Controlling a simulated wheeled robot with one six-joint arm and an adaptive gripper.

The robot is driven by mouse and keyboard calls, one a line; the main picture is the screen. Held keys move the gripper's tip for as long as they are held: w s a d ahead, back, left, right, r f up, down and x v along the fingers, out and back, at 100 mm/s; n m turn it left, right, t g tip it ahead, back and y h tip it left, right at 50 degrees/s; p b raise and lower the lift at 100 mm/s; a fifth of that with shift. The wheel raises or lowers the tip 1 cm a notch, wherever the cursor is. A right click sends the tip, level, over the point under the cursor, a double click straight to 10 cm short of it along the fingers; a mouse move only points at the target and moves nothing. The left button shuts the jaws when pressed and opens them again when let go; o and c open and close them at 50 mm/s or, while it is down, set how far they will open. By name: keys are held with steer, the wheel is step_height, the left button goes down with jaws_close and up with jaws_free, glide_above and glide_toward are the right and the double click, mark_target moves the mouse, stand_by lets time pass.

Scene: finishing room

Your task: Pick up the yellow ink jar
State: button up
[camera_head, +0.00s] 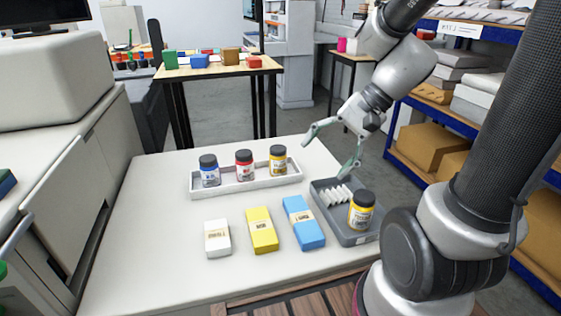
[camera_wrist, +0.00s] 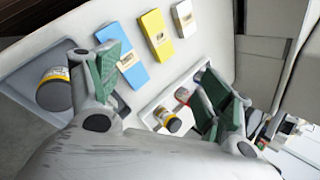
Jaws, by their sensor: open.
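Two yellow ink jars with dark lids are in view. One yellow jar (camera_head: 278,161) stands at the right end of the white tray (camera_head: 246,186), beside a red jar (camera_head: 244,166) and a blue jar (camera_head: 209,171). The other yellow jar (camera_head: 361,212) stands in the grey tray (camera_head: 353,239) at the right. My gripper (camera_head: 326,158) is open and empty, above the table between the two trays. In the wrist view, the white-tray yellow jar (camera_wrist: 163,115) shows between the fingers, and the grey-tray jar (camera_wrist: 54,88) lies outside them at the left.
White ribbed pieces (camera_head: 337,195) lie in the grey tray. A white box (camera_head: 217,238), a yellow box (camera_head: 262,230) and a blue box (camera_head: 303,222) lie in front of the white tray. The table's left part (camera_head: 145,220) is clear. A blue-framed shelf (camera_head: 410,175) stands at the right.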

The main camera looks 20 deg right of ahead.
steer(key=w+a+f+m+t+y, duration=0.1)
steer(key=w+f+m+t+y, duration=0.15)
steer(key=w+m, duration=0.3)
steer(key=w+a+f+m+t+y, duration=0.1)
steer(key=w+a+f+m, duration=0.2)
steer(key=w, duration=0.4)
steer(key=m+t, duration=0.4)
steer(key=m, duration=0.6)
glide_toward(285, 156)
steer(key=shift+h, duration=0.35)
steer(key=x, duration=0.5)
steer(key=shift+s+a+r, duration=0.15)
steer(key=shift+a+r, duration=0.1)
steer(key=shift+a, duration=0.05)
steer(key=shift+x, duration=1)
steer(key=x, duration=0.5)
steer(key=shift+w+a+r, duration=0.1)
steer(key=shift+w+r, duration=0.05)
steer(key=shift+w, duration=0.45)
steer(key=shift+t, duration=0.25)
steer(key=c, duration=1.4)
steer(key=shift+o, duration=0.2)
